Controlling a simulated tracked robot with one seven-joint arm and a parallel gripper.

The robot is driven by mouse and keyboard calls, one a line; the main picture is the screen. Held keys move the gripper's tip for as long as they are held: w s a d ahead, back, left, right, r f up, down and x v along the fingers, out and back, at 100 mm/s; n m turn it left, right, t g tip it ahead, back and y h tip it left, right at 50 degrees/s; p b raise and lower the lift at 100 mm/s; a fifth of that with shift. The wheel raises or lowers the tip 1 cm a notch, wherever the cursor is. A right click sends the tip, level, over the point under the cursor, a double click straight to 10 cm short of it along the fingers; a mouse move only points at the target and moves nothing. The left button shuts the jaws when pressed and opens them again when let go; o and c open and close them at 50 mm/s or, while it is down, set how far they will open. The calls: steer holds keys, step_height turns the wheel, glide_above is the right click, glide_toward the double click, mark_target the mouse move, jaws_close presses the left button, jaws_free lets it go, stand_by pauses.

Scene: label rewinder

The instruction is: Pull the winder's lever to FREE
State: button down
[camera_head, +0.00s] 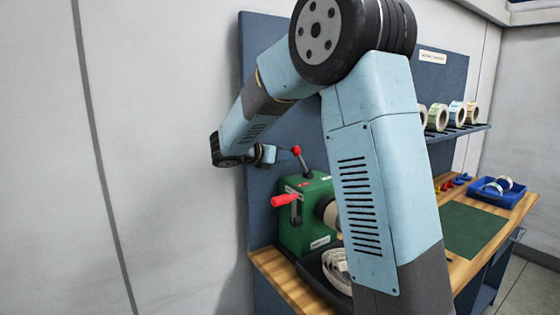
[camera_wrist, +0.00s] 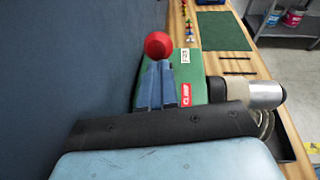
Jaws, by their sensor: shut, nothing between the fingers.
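The green winder (camera_head: 305,240) stands on the bench's left end, by the blue back panel. Its lever ends in a round red knob (camera_head: 296,150) above the housing; in the head view the shaft leans slightly left. In the wrist view the red knob (camera_wrist: 158,45) is just beyond my fingertips, and the shaft is hidden. My gripper (camera_wrist: 158,66) is shut and empty, with its fingers side by side behind the knob; I cannot tell whether they touch it. A red CLAMP label (camera_wrist: 186,95) lies nearer in the wrist view, and a white label (camera_wrist: 185,57) lies farther along.
A red-handled crank (camera_head: 285,199) sticks out from the winder's front. A dark tray (camera_head: 312,268) with a pale coil is beside it. The back panel (camera_wrist: 60,60) runs close along my gripper's left. A green mat (camera_head: 472,228) and blue bin (camera_head: 490,197) lie farther right.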

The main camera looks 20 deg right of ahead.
mark_target(295, 149)
steer(key=d+r+y, duration=0.1)
steer(key=w+d+r+g+y, duration=0.1)
steer(key=d+y, duration=0.1)
steer(key=shift+r, duration=0.35)
steer(key=shift+w+d+r, duration=0.15)
steer(key=shift+d+r, duration=0.15)
steer(key=shift+d, duration=0.3)
steer(key=shift+a, duration=0.25)
steer(key=a, duration=0.1)
steer(key=s+a, duration=0.2)
steer(key=shift+a+f, duration=0.1)
steer(key=shift+a, duration=0.25)
steer(key=r+v, duration=0.1)
steer(key=v, duration=0.8)
steer(key=shift+d, duration=0.2)
steer(key=shift+w, duration=0.1)
